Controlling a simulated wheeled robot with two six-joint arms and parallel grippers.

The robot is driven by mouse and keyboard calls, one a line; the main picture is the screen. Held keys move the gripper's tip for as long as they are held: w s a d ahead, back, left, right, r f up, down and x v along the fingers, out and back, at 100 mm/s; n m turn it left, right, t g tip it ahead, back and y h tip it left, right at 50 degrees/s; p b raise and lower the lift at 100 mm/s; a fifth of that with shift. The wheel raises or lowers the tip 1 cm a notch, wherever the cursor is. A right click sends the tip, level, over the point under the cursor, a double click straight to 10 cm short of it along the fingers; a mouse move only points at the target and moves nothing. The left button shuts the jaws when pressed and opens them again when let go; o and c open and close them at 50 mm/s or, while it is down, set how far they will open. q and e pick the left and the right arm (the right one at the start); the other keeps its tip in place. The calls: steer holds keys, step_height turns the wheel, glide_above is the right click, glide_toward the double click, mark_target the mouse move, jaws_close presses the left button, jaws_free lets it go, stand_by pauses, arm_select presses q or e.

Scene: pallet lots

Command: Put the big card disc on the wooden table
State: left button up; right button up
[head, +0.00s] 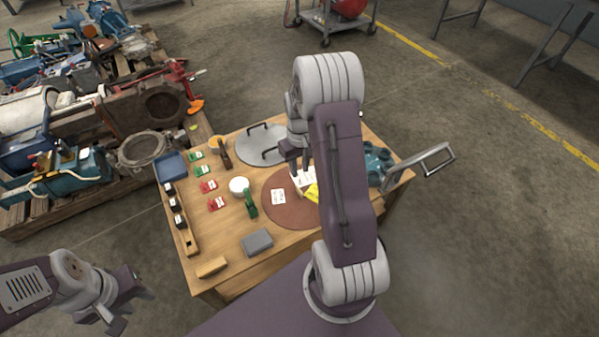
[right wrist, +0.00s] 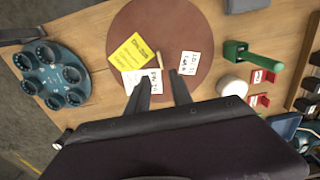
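A big brown disc (head: 285,205) lies flat on the wooden table (head: 235,265); it also shows in the right wrist view (right wrist: 190,30). I cannot tell whether the disc is card. My right gripper (right wrist: 160,78) is above the disc's edge, its fingers apart with nothing visibly held; my forearm hides part of the disc in the head view. My left gripper (head: 122,302) is open and empty, off the table at the lower left.
A grey round plate with two black handles (head: 262,143) lies at the table's back. A teal holder with round cups (right wrist: 52,75), a white round piece (head: 239,185), a green tool (head: 250,204) and a grey block (head: 257,242) stand around the disc. Loaded pallets (head: 85,190) stand left.

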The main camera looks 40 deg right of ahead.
steer(key=s+a+r, duration=0.3)
steer(key=s+a, duration=0.3)
steer(key=a, duration=0.2)
steer(key=s+a+r+n+t, duration=0.1)
steer(key=s+a+r, duration=0.2)
steer(key=s+a, duration=0.3)
steer(key=shift+a, duration=1.15)
